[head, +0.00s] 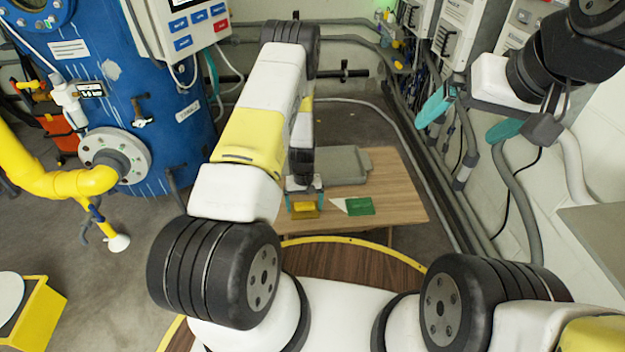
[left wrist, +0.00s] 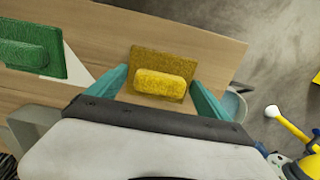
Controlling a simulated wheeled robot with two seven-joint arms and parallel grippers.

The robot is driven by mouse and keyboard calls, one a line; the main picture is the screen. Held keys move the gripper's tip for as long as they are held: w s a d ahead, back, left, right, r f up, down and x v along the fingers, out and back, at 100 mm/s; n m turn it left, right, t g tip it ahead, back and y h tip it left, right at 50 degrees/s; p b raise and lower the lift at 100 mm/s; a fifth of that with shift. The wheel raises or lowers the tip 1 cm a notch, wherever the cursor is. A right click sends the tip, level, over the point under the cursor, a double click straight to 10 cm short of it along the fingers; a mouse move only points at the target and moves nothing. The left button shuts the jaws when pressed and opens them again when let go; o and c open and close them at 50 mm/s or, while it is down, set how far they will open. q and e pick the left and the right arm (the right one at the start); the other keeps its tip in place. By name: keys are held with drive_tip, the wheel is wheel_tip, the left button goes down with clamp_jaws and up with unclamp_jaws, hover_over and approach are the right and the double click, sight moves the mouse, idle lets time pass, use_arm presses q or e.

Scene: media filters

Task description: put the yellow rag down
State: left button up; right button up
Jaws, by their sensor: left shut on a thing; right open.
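The yellow rag (head: 304,211) is a flat, mustard-yellow square with a brighter raised block on top. It is at the left side of the wooden table (head: 395,190), and it shows in the left wrist view (left wrist: 172,58). My left gripper (head: 304,197) is shut on it, with a teal finger on each side of the raised block in the left wrist view (left wrist: 160,80). I cannot tell whether the rag touches the tabletop. My right gripper (head: 469,118) is open and empty, raised at the right near the wall.
A green rag (head: 360,206) with a white triangular patch beside it lies right of the yellow one. A grey tray (head: 342,165) is at the table's back. Bare wood lies to the right. A blue tank (head: 140,85) stands left; pipes and boxes line the right wall.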

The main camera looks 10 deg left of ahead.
use_arm(q)
drive_tip(key=shift+f, duration=0.1)
drive_tip(key=o, duration=1.1)
